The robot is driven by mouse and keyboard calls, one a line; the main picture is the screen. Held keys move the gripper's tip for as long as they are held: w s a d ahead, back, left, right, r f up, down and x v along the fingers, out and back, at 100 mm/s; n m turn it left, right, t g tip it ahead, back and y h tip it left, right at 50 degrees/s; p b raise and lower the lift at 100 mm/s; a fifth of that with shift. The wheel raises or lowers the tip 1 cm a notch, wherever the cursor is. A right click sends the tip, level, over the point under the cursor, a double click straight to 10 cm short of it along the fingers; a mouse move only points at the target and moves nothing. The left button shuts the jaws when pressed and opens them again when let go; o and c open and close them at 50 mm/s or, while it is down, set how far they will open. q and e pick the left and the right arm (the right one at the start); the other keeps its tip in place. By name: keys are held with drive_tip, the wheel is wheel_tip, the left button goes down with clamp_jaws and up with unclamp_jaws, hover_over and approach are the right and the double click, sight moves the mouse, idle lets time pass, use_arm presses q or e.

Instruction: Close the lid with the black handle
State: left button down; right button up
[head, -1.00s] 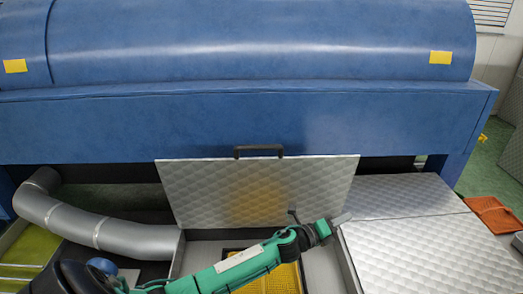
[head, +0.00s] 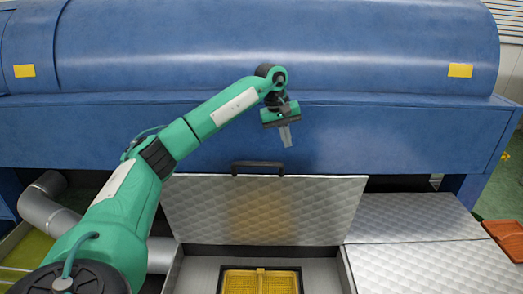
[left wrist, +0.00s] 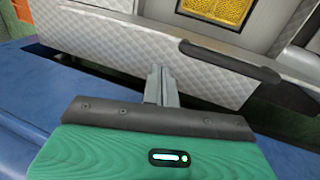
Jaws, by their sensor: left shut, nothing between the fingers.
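The quilted metal lid (head: 310,210) stands open and raised in front of the blue machine. Its black handle (head: 258,164) is on the upper edge. In the left wrist view, the lid (left wrist: 115,42) and the handle (left wrist: 228,62) show beyond my fingers. My left gripper (head: 287,142) is shut and empty, pointing down, above and slightly right of the handle in the head view. In the left wrist view its fingertips (left wrist: 158,72) are close to the handle, apart from it as far as I can see. My right gripper is out of view.
Below the lid is an open compartment with a yellow perforated tray (head: 262,282). Flat closed metal panels (head: 415,265) lie to the right, with an orange thing (head: 505,238) beyond. A grey pipe (head: 45,205) runs at the left. The blue machine (head: 400,135) rises behind.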

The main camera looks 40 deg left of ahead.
use_arm(q)
drive_tip(key=s+a+r+g+y, duration=0.1)
drive_tip(key=s+a+r+y, duration=0.2)
drive_tip(key=a+r, duration=0.45)
wheel_tip(320, 180, down, 13)
drive_tip(key=s+p, duration=0.2)
drive_tip(key=shift+s+d+m+p, duration=0.2)
drive_tip(key=shift+s+m+p, duration=0.1)
drive_tip(key=shift+p, duration=0.1)
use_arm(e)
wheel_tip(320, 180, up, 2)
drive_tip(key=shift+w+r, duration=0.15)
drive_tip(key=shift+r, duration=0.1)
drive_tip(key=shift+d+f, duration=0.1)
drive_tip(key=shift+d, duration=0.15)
